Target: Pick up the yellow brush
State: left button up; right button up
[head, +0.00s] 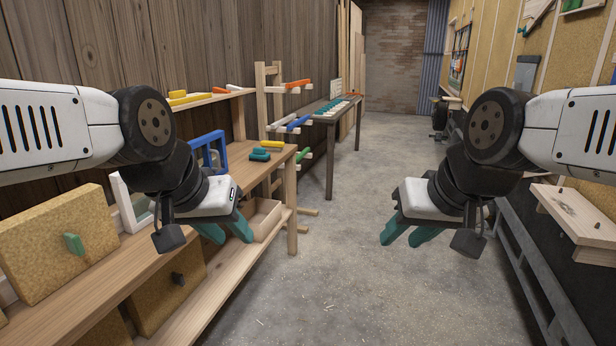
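A small yellow object (271,144) lies near the far end of the wooden workbench, just behind a teal item (260,154). It may be the yellow brush, but it is too small to tell.
The workbench (115,275) runs along the left, carrying a cork board (55,243) and a blue frame (208,150). A dark table (331,118) stands beyond. A small wooden shelf (575,213) juts out at right. The central concrete floor (350,200) is clear.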

aim_at(270, 145)
jog(key=i, duration=2.15)
jog(key=i+u, duration=0.2)
jog(key=i, duration=0.3)
jog(key=i+l+u, duration=0.15)
jog(key=i, duration=0.4)
jog(key=i+l+u, duration=0.2)
jog(key=i, duration=0.3)
